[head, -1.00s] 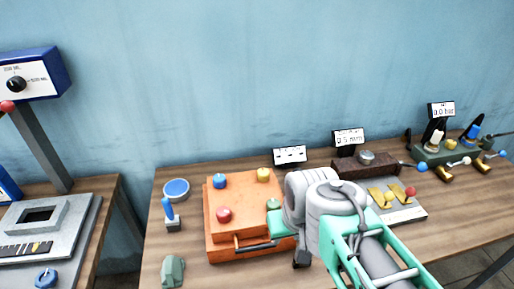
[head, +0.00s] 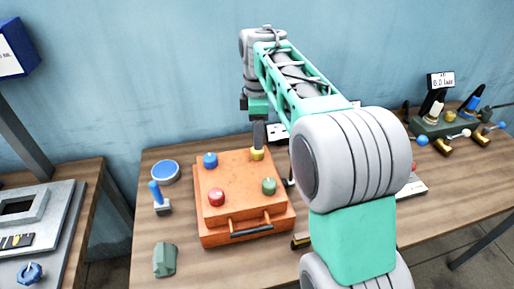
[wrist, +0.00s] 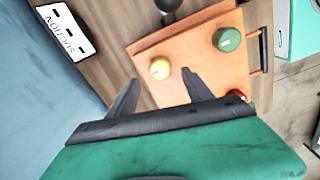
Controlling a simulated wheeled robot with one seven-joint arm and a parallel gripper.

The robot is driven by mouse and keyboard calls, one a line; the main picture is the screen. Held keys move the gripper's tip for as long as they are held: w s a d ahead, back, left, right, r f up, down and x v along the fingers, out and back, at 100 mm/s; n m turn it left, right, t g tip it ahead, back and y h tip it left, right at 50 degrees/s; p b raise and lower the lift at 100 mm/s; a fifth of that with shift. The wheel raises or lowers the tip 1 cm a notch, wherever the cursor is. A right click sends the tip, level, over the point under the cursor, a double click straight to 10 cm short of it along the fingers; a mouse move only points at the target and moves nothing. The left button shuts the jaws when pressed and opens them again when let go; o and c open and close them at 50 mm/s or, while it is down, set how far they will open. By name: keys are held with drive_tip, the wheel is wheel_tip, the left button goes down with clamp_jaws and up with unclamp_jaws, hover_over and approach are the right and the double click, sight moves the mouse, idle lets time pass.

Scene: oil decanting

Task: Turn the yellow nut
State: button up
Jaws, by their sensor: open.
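The yellow nut (head: 257,154) is a small round knob on the back right corner of the orange box (head: 215,232). My gripper (head: 258,140) points down right over it, its fingers overlapping the nut's top edge in the head view. In the wrist view the yellow nut (wrist: 160,68) shows between and just beyond the two open fingertips (wrist: 160,77), with nothing held. Whether a finger touches the nut, I cannot tell. The green nut (head: 268,186), blue nut (head: 210,160) and red nut (head: 216,197) sit at the box's other corners.
A blue-topped round dish (head: 165,172), a blue-handled tool (head: 157,196) and a green block (head: 165,260) stand left of the box. A "SUCTION" sign (wrist: 66,32) is near the wall. A green valve stand (head: 440,128) is at the back right. My arm hides the middle of the table.

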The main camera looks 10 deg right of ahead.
sight(257, 153)
wheel_tip(257, 153, down, 6)
drive_tip(key=shift+r, duration=0.1)
clamp_jaws()
idle(0.7)
